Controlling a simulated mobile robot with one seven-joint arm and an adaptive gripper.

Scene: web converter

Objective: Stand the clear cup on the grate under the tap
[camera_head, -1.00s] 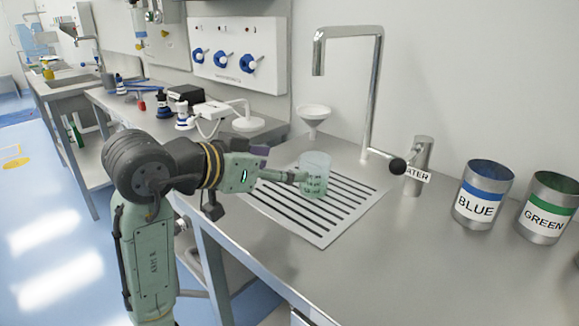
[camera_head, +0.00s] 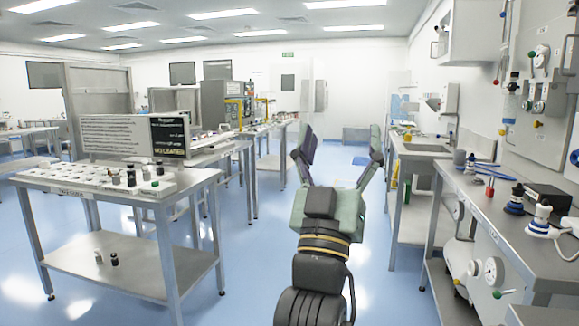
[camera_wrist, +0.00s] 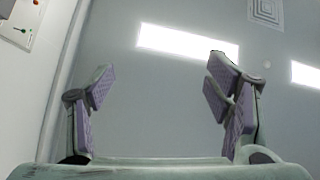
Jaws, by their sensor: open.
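My gripper (camera_head: 341,160) is open and empty, raised in front of me over the aisle between the benches in the head view. Its two padded fingers stand wide apart in the wrist view (camera_wrist: 160,105), with only ceiling and wall behind them. The clear cup, the grate and the tap are out of view in both current frames.
A steel table (camera_head: 90,180) with a tray of small vials and a sign stands at the left. A steel bench (camera_head: 500,225) with blue-based instruments and a black box (camera_head: 548,198) runs along the right. The blue floor (camera_head: 250,260) between them is open.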

